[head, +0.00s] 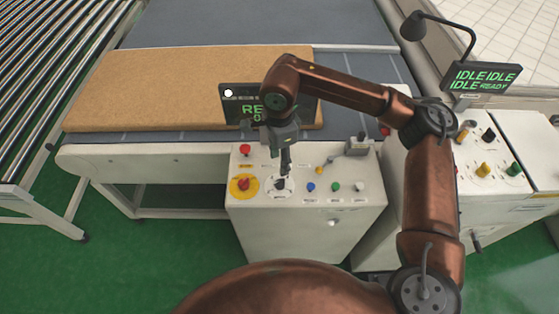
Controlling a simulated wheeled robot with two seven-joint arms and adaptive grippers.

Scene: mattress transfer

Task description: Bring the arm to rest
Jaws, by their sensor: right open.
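My right arm comes in from the right of the head view and bends over the control panel. My right gripper (285,165) points down, open, just above a black selector knob (281,183) on the white control box (305,220). I cannot tell whether the fingertips touch the knob. The arm and gripper partly hide the small display (235,105), which shows green letters starting "RE". My left gripper is not in view.
A brown mattress (160,85) lies on the conveyor (150,160) behind the panel. The panel carries a red emergency button (243,184) and several coloured buttons. A second console (490,160) with an IDLE/READY screen (482,77) stands right. A roller conveyor (50,70) is left. Green floor is clear in front.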

